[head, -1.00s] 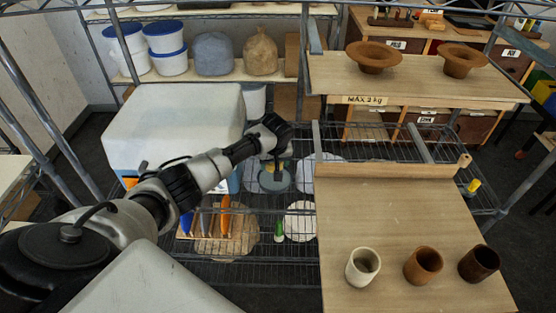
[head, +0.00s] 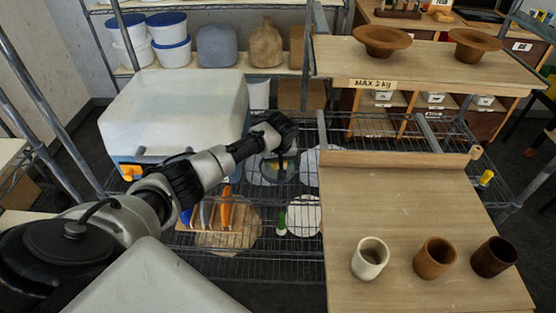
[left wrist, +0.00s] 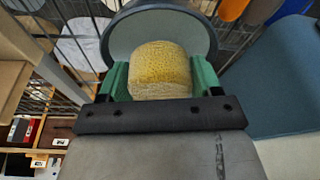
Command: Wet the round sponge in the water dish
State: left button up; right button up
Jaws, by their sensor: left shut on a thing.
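My left gripper (left wrist: 160,80) is shut on the round sponge (left wrist: 160,70), which sits between its two green fingers. The sponge is a short cylinder, deeper yellow at its far end and paler tan at the near end. The round grey dish (left wrist: 122,45) with a dark rim lies beyond the sponge in the left wrist view. I cannot tell whether the sponge touches the dish or any water. In the head view my left gripper (head: 281,163) points down over the dish on the wire shelf; the arm partly hides both. My right gripper is not in view.
A large white-lidded box (head: 175,105) stands left of the gripper. A rack with orange and blue tools (head: 222,215) is in front. A wooden board (head: 415,215) with three cups lies to the right, below a raised shelf (head: 430,65) with two brown bowls.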

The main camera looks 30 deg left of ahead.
pick_arm(q)
jog(key=shift+f+b, duration=0.3)
jog(key=shift+f, duration=0.25)
dwell(0.6)
jog(key=shift+f+p, duration=0.1)
jog(key=shift+p, duration=0.2)
dwell(1.4)
notch_tip(320, 180, up, 7)
jog(key=p, duration=0.8)
dwell(0.4)
dwell(0.4)
